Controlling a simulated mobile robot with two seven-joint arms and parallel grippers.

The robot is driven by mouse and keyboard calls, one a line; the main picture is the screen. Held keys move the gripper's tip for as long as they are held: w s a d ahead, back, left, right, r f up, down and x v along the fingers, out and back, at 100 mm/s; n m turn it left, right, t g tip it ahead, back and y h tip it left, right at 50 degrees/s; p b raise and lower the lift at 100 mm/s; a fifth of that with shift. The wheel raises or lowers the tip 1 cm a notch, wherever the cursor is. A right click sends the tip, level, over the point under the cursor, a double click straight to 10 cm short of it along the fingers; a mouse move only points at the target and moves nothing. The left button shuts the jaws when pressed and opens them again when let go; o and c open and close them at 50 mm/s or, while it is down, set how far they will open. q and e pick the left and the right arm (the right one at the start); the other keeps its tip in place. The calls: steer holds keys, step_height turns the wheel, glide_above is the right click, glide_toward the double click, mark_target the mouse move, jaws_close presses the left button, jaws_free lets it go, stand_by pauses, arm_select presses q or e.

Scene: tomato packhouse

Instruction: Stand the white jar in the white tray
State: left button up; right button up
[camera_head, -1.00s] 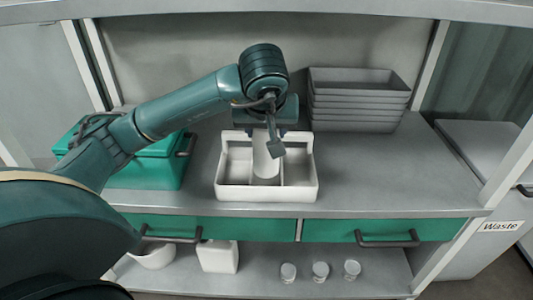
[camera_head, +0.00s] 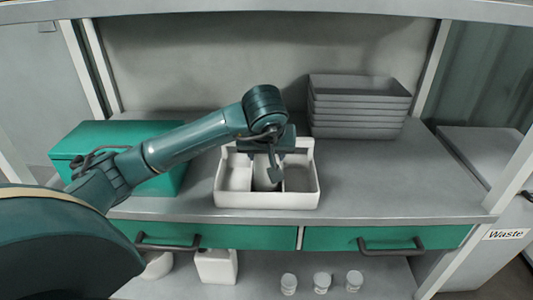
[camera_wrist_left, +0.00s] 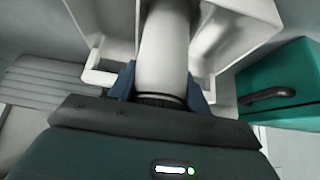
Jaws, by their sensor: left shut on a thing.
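The white jar (camera_head: 262,180) is upright in the middle compartment of the white tray (camera_head: 266,201), mostly hidden behind my wrist in the head view. The tray stands on the grey worktop. My left gripper (camera_head: 268,152) is above the tray, pointing down. In the left wrist view, its blue fingers (camera_wrist_left: 162,90) are shut on the jar (camera_wrist_left: 162,50) near its dark-ringed end, and the tray's walls (camera_wrist_left: 250,22) surround the jar. I cannot tell whether the jar's base touches the tray floor. My right gripper is not in view.
A green box (camera_head: 120,150) with a dark handle stands left of the tray. A stack of grey trays (camera_head: 358,105) stands at the back right. The worktop right of the tray (camera_head: 390,180) is clear. Several white containers sit on the shelf below.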

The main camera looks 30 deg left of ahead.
arm_select(q)
steer(key=shift+f, duration=0.15)
steer(key=o, duration=1.2)
